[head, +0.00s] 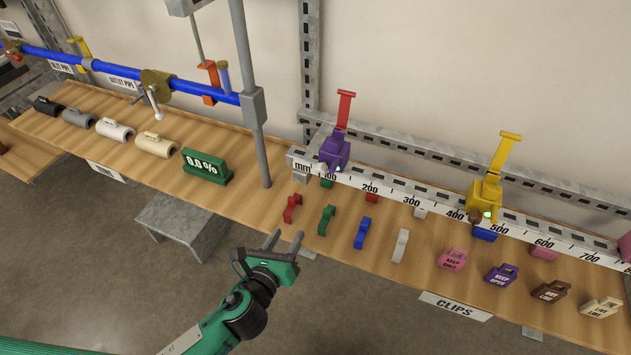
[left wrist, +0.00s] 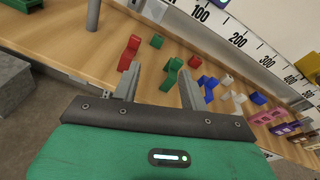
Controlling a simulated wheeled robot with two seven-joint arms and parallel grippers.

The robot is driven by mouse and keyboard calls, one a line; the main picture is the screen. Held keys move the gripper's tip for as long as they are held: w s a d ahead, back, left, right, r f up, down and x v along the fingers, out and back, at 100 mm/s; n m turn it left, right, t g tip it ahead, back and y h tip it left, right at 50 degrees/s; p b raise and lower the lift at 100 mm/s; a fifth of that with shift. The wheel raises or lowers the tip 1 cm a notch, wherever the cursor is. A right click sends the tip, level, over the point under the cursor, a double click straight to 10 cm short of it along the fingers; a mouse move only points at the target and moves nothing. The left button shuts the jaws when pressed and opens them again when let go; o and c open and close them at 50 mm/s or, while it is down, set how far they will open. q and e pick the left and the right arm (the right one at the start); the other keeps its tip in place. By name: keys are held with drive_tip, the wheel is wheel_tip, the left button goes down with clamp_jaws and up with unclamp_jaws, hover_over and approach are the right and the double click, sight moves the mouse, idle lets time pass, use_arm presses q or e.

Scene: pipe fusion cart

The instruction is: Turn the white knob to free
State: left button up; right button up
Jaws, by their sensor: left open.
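My left gripper (head: 284,239) is open and empty, in front of the bench's front edge, below the red and green clips. In the left wrist view its two fingers (left wrist: 159,80) are spread with nothing between them. A purple slider (head: 335,150) with a red upright lever stands on the millimetre rail, beyond my gripper. A small pale knob (head: 322,167) shows low on its left side; I cannot tell for sure whether it is white or how it is turned. A yellow slider (head: 484,198) farther right has a brown knob (head: 475,215).
Several coloured clips (head: 362,232) lie on the wooden bench before the rail. A grey post (head: 252,105) stands left of the rail. A green 0.0% display (head: 206,167) and pipe half-shells (head: 155,145) sit left, under a blue pipe (head: 197,88). A grey step (head: 183,222) stands below.

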use_arm(q)
wheel_tip(320, 180, up, 9)
drive_tip(key=s+d+m+t+h, duration=0.1)
drive_tip(key=s+d+m+t, duration=0.1)
drive_tip(key=s+m, duration=0.15)
drive_tip(key=p, duration=0.2)
approach(319, 173)
drive_tip(key=shift+m+h, duration=0.25)
drive_tip(key=shift+h, duration=0.05)
drive_tip(key=x, duration=0.6)
drive_tip(key=shift+w+r, duration=0.1)
drive_tip(key=shift+w, duration=0.2)
drive_tip(key=shift+w+d, duration=0.25)
drive_tip(key=shift+w, duration=0.4)
use_arm(e)
drive_tip(key=shift+s+d+r, duration=0.1)
drive_tip(key=shift+s+r, duration=0.05)
drive_tip(key=shift+s, duration=0.35)
drive_tip(key=shift+s+d+r, duration=0.1)
drive_tip(key=shift+s, duration=0.4)
use_arm(q)
drive_tip(key=shift+c, duration=0.4)
